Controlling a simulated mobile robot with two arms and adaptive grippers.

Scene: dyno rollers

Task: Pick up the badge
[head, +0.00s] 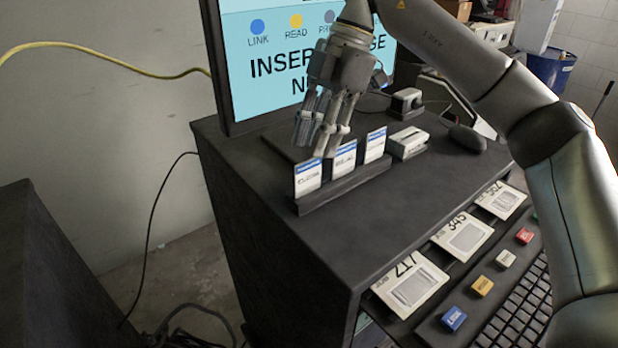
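Three white badges with blue top bands stand upright in a dark slotted holder (345,187) on the cabinet top: a left badge (308,179), a middle badge (343,163) and a right badge (375,145). My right gripper (318,146) points down just above and behind the left and middle badges in the picture. Its fingers look apart, with nothing visible between them. I cannot tell if a fingertip touches a badge. My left gripper is not in view.
A large screen (262,85) stands behind the holder. A small white box (407,142) and a dark mouse-like object (467,138) lie to the right. Below the front edge are numbered cards (411,287), coloured keys (454,319) and a keyboard (515,318). The cabinet top before the holder is clear.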

